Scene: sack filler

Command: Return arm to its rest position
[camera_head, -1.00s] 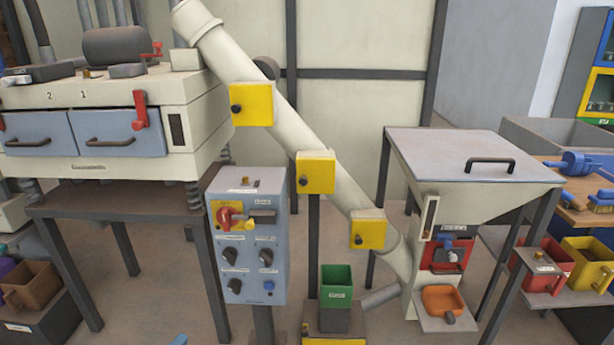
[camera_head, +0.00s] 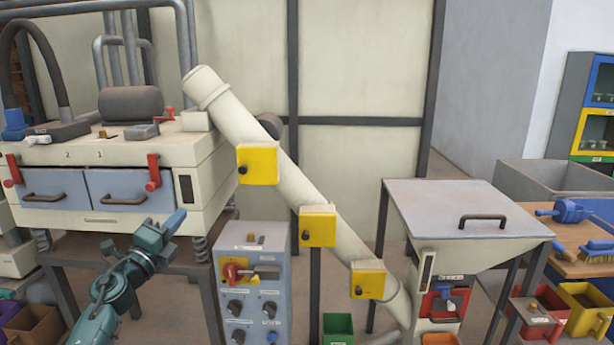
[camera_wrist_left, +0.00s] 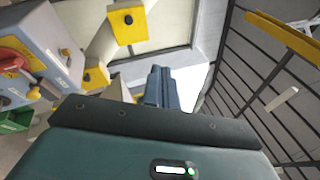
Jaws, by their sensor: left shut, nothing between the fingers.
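My left arm is teal and comes in from the lower left in the head view. Its left gripper (camera_head: 174,221) has blue-grey fingers that are shut with nothing between them. It points up and right in front of the cream machine with two blue-grey drawers (camera_head: 115,190). In the left wrist view the closed fingers (camera_wrist_left: 162,88) show beyond the dark wrist edge. My right gripper is not in view.
The grey control box (camera_head: 252,285) with red switch and knobs stands right of the gripper. A diagonal cream tube (camera_head: 300,190) with yellow boxes runs to the hopper (camera_head: 460,215). Bins (camera_head: 585,305) and a brush table (camera_head: 570,240) are at the right.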

